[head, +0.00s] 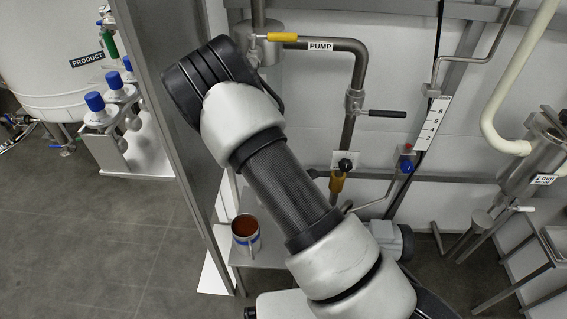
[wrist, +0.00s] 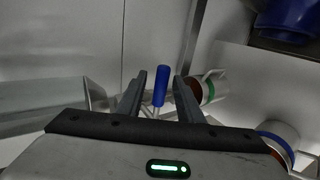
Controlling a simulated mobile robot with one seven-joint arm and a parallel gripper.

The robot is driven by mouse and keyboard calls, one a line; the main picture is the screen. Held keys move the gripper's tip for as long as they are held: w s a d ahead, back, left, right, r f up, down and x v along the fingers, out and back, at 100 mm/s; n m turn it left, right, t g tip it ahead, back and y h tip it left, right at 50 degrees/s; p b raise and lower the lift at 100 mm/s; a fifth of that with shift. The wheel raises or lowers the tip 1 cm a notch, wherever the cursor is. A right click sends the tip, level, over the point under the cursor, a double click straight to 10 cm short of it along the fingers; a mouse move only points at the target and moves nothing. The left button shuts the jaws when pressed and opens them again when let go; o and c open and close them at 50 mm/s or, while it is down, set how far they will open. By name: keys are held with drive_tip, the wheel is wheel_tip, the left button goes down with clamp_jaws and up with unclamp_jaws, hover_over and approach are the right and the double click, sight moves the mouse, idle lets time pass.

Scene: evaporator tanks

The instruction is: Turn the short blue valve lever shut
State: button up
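The short blue lever (wrist: 160,86) stands almost upright in the wrist view, with a pale metal stem below its blue grip. My gripper (wrist: 161,78) is open, with one dark finger on each side of the lever. Gaps show between the lever and both fingers, so I see no contact. Whether the lever lies at the depth of the fingertips is hard to tell. The valve body under the lever is hidden by my gripper. In the head view my arm covers the gripper, and I cannot make out this lever there.
A cup with a green band (wrist: 212,92) stands close right of the fingers. A blue-banded cup (wrist: 282,134) is at lower right. The head view shows a yellow lever (head: 283,37), a black lever (head: 387,114) and pipes. Grey floor (head: 90,235) is clear at left.

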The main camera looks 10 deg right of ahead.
drive_tip(key=shift+a+r, duration=0.1)
drive_tip(key=shift+s+a+r, duration=0.1)
drive_tip(key=shift+s+r, duration=0.15)
drive_tip(key=shift+s, duration=0.1)
drive_tip(key=p+v, duration=0.3)
drive_tip(key=v, duration=1.3)
drive_tip(key=shift+s+p, duration=0.25)
drive_tip(key=shift+p, duration=0.1)
drive_tip(key=shift+r, duration=0.1)
